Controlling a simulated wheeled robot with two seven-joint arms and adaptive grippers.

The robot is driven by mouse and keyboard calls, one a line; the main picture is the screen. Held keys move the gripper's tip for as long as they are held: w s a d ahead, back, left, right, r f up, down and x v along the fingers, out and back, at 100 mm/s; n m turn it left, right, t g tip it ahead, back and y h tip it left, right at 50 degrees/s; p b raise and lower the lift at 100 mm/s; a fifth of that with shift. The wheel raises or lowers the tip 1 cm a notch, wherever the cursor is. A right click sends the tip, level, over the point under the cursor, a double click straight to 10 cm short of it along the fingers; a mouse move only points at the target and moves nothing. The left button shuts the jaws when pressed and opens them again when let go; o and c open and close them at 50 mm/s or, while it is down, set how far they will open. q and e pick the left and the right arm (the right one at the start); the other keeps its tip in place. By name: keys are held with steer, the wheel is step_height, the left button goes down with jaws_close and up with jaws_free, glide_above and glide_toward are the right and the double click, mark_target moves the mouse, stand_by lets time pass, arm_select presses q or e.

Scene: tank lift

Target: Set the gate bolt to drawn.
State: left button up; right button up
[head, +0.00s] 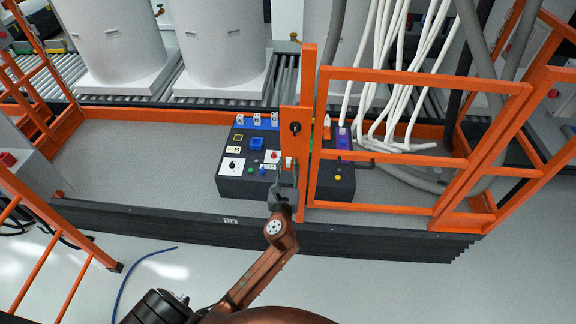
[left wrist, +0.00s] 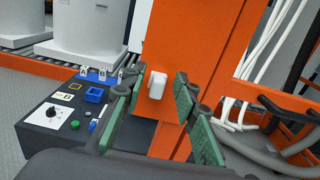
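The orange gate post (head: 306,100) stands beside the orange barred gate (head: 420,76). A dark round fitting (head: 295,127) is on the post plate. Below it is a small white knob (head: 289,162), which I take for the gate bolt's handle; in the left wrist view the white knob (left wrist: 157,85) sticks out of the orange plate. My left gripper (head: 285,180) is just below and in front of the knob. In the left wrist view its green-padded fingers (left wrist: 157,108) are spread to either side of the knob, with no visible contact. My right gripper is not in view.
A dark control box (head: 232,188) with buttons and a dial stands on the grey platform (head: 130,165) behind the post. White hoses (head: 385,90) hang behind the gate. White tanks (head: 222,40) stand on rollers at the back. A blue cable (head: 135,265) lies on the floor.

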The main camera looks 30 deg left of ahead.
arm_select(q)
steer(key=v, duration=1.2)
steer(key=shift+f, duration=0.1)
stand_by(0.4)
step_height(320, 180, down, 22)
steer(key=n+g+h, duration=0.3)
steer(key=n, duration=0.1)
steer(key=s+f+n+g+h, duration=0.1)
steer(key=s+f+n+g, duration=0.2)
steer(key=f, duration=0.8)
steer(key=s+f+n+g+h, duration=0.25)
steer(key=s+f, duration=0.25)
steer(key=f, duration=0.6)
steer(key=s+a+f+n+g+h, duration=0.1)
steer(key=s+f+n+g, duration=0.1)
steer(key=s+f+n, duration=0.8)
steer(key=s+f+n+g, duration=0.3)
steer(key=s+f, duration=0.9)
steer(key=s, duration=0.6)
steer(key=s+f+n+g, duration=0.1)
steer(key=s+f+n, duration=0.1)
steer(key=s, duration=0.5)
steer(key=s+a+f+n+g, duration=0.1)
steer(key=s+n, duration=0.3)
steer(key=s, duration=0.4)
steer(key=shift+s+f+n, duration=0.15)
steer(key=shift+f+n, duration=0.2)
steer(key=shift+f, duration=0.15)
